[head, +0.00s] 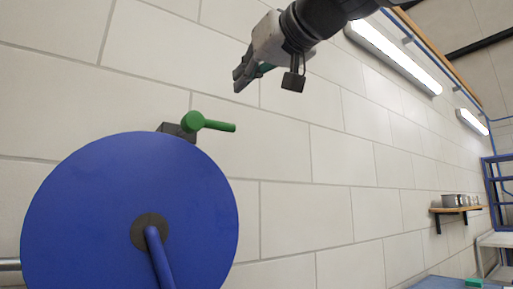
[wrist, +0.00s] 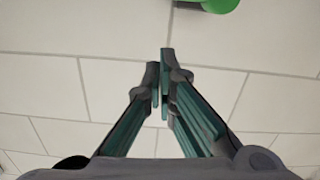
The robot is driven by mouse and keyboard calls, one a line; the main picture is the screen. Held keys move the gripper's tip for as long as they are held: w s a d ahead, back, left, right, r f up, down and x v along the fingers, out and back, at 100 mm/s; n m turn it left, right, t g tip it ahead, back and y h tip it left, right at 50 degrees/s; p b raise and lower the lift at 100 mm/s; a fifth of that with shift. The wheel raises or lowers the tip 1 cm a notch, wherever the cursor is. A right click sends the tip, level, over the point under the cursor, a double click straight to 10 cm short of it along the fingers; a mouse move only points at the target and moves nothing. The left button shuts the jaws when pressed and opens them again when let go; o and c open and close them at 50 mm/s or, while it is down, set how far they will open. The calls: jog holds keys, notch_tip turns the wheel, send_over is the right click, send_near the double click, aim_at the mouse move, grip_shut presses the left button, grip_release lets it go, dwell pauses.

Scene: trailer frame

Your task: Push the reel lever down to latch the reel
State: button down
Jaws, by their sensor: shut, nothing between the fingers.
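The reel is a large blue disc (head: 95,205) with a dark hub and a blue bar at its middle, at the lower left of the head view. The green reel lever (head: 207,123) sits on a dark block at the top of the reel and points right, about level. Part of its green end (wrist: 218,4) shows at the top edge of the wrist view. My gripper (head: 240,80) is above and to the right of the lever, apart from it. In the wrist view its fingers (wrist: 160,75) are together with nothing between them.
A pale block wall (head: 300,180) stands behind the reel. A wooden shelf (head: 458,210) with several grey containers is on the wall at right. A blue rack (head: 497,185) stands at the far right edge. The space between my gripper and the lever looks clear.

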jog(key=b+v, duration=0.1)
jog(key=v, duration=0.4)
jog(key=shift+s+d, duration=0.2)
jog(key=shift+s, duration=0.05)
jog(key=d+f+m+g+h, duration=0.25)
jog(key=d+f, duration=0.25)
jog(key=f, duration=0.9)
jog(key=d+f+m+g+h, duration=0.15)
jog(key=d+f+h, duration=0.25)
jog(key=f, duration=0.9)
jog(key=s+d+f+m+g+h, duration=0.1)
jog(key=s+d+f, duration=0.2)
jog(key=f, duration=0.7)
jog(key=s+d+f+m+g+h, duration=0.1)
jog(key=s+d+f, duration=0.3)
jog(key=f, duration=0.6)
jog(key=s+d+f+m+g+h, duration=0.2)
jog(key=s+d+f+g, duration=0.1)
jog(key=s+f, duration=0.4)
notch_tip(320, 180, down, 3)
jog(key=shift+s+d+f, duration=0.15)
jog(key=shift+d, duration=0.4)
jog(key=shift+a, duration=0.1)
